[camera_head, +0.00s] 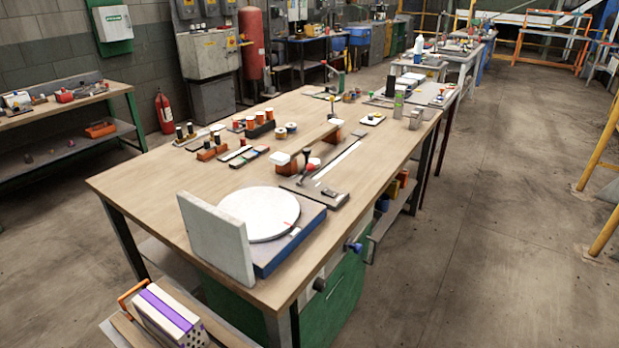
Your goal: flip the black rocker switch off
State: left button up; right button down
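I cannot make out a black rocker switch for certain at this distance. A long wooden workbench (135,190) fills the middle of the head view. A pale panel (309,294) sits under its near right edge, with a dark knob-like part (319,284) and a blue-black knob-like part (352,246) sticking out. On top, a white round disc (258,213) lies on a blue-sided base (291,241), with a pale upright slab (216,238) at its left. Neither of my grippers is in view.
Small parts, spools (267,114) and a flat long tool (325,175) lie on the bench. A side bench (62,103) stands at the left. The concrete floor (480,250) at the right is open.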

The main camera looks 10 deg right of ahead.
aim_at(328, 192)
jog(key=i+l+u, duration=0.1)
jog(key=l, duration=0.2)
jog(key=i+l+u, duration=0.25)
jog(key=l, duration=0.35)
jog(key=i+l+u, duration=0.1)
jog(key=l, duration=0.25)
jog(key=i, duration=0.05)
